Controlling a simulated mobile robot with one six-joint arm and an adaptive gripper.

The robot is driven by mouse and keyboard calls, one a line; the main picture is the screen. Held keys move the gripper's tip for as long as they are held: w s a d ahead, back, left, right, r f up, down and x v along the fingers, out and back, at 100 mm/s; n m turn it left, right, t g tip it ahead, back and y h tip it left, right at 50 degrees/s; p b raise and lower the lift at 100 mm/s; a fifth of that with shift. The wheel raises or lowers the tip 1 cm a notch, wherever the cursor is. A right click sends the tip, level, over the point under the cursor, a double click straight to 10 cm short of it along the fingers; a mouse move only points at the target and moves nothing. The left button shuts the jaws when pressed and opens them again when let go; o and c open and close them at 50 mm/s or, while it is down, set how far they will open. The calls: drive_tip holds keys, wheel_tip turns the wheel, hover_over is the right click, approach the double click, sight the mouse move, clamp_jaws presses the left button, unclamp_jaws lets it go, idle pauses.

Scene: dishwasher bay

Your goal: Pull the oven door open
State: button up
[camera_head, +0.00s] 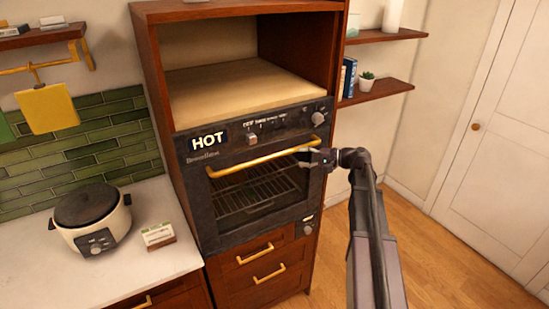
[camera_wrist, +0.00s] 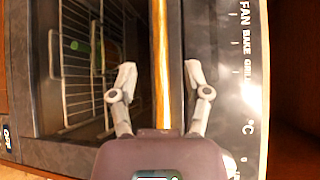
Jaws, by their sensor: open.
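The oven door (camera_head: 228,215) is dark with a glass window and looks shut in the head view. A long gold handle (camera_head: 262,160) runs across its top. In the wrist view the gold handle (camera_wrist: 160,60) runs upright in the picture, between the two fingers. My gripper (camera_wrist: 159,78) is open, with one finger on each side of the handle. In the head view my gripper (camera_head: 306,158) is at the handle's right end. I cannot tell if the fingers touch the handle. Wire racks (camera_wrist: 92,60) show through the glass.
A wooden cabinet (camera_head: 345,60) surrounds the oven, with an empty shelf above and drawers (camera_head: 258,272) below. A rice cooker (camera_head: 92,218) and a small card (camera_head: 158,236) are on the white counter at left. Free wooden floor (camera_head: 440,235) lies at right, before a white door (camera_head: 500,150).

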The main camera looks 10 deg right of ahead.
sight(278, 156)
drive_tip(key=b+x, duration=0.1)
drive_tip(key=x, duration=0.9)
drive_tip(key=shift+w+a, duration=0.15)
drive_tip(key=shift+a, duration=0.05)
clamp_jaws()
